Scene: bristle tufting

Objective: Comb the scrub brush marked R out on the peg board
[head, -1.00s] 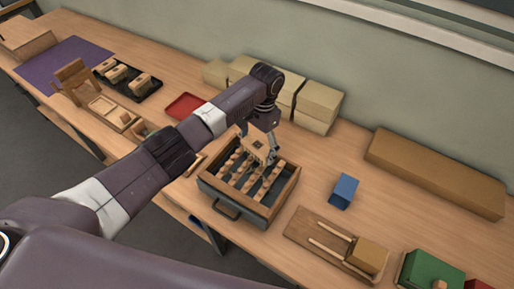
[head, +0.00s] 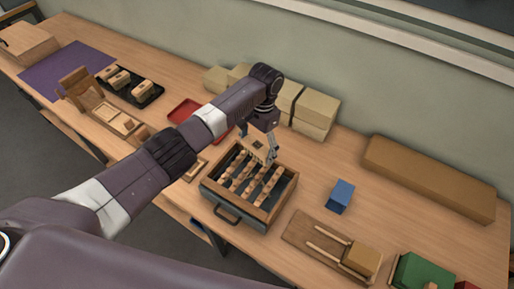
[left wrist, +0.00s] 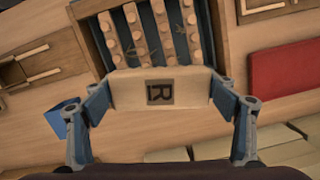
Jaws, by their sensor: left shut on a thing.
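The scrub brush marked R (left wrist: 160,90) is a pale wooden block with a dark R label on its top. My left gripper (left wrist: 160,98) is shut on its two ends. In the head view the brush (head: 258,148) is at the far side of the peg board (head: 238,212), a dark tray with a wooden rim, front handle and several rows of wooden pegs. The brush's bristles are hidden underneath. My right gripper is not in view.
A blue block (head: 341,195) and a wooden board with sticks (head: 305,232) lie right of the peg board. A red tray (head: 186,111) lies to its left, and cardboard boxes (head: 316,112) stand behind. A black tray (head: 151,97) holds several other brushes.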

